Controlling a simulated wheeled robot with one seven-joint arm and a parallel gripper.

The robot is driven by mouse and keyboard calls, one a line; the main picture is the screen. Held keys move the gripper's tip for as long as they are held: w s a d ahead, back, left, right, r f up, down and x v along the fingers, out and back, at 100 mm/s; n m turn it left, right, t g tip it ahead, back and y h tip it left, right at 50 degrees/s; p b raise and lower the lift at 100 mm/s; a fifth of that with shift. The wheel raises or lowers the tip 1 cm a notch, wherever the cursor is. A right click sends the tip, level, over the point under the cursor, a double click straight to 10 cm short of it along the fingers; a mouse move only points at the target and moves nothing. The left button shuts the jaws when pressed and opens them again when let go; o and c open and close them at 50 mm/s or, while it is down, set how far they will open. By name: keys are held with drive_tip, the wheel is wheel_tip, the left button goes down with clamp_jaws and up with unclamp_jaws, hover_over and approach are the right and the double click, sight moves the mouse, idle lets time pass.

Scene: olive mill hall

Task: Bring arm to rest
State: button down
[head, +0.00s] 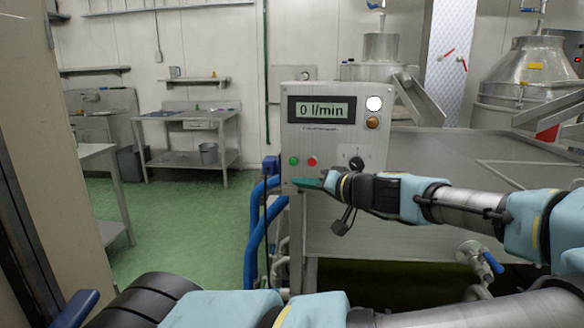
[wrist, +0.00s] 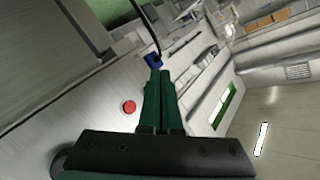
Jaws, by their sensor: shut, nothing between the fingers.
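My arm reaches in from the right in the head view, bent, with its forearm level across the front of a steel control box (head: 335,150). My gripper (head: 308,183) is at the lower front of this box, just below its red button (head: 312,161) and green button (head: 293,161). In the wrist view the green fingers of my gripper (wrist: 163,75) lie together, with nothing between them. The red button (wrist: 129,107) shows to the left of the fingers there. I cannot tell whether the fingertips touch the box.
The box display (head: 321,109) reads 0 l/min. A steel tank (head: 430,240) stands below and behind my arm, with a blue-handled valve (head: 490,262). Blue hoses (head: 252,230) run down left of the box. Green floor (head: 180,220) is open at left, before a steel table (head: 190,118).

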drive_tip(key=s+a+f+g, duration=0.2)
drive_tip(key=a+f+g, duration=0.4)
drive_tip(key=a+f, duration=0.5)
drive_tip(key=s+a+f+n+g+h, duration=0.1)
drive_tip(key=s+a+f+g+h, duration=0.35)
drive_tip(key=s+f+g, duration=0.2)
drive_tip(key=s+d+r+m+t+h, duration=0.1)
drive_tip(key=s+r+m+t+h, duration=0.1)
drive_tip(key=r+h, duration=0.3)
drive_tip(key=shift+s+r, duration=0.85)
drive_tip(key=shift+r, duration=1.35)
